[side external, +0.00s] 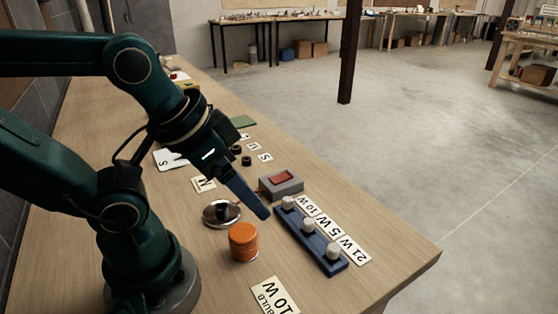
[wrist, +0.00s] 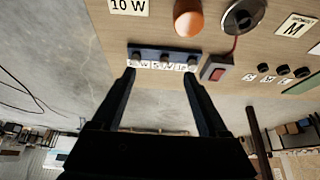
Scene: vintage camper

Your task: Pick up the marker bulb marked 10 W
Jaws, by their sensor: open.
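A blue rack (side external: 324,260) stands on the wooden table with three small pale bulbs in a row. White labels beside it read 10 W, 5 W and 21 W. The bulb by the 10 W label (side external: 288,202) is at the far end, closest to the red-switch box. In the wrist view the rack (wrist: 150,49) lies just beyond the fingertips, and the 10 W bulb (wrist: 193,60) appears at its right end. My gripper (side external: 264,212) is open and empty, its fingers slanting down left of the rack's far end. The wrist view shows the gripper's two fingers (wrist: 159,75) wide apart.
A grey box with a red switch (side external: 281,185) stands close to the rack's far end. An orange lamp (side external: 243,242) and a round metal dish (side external: 222,213) stand left of the rack. A 10 W bulb card (side external: 272,298) lies at the front. The table's right edge is near the rack.

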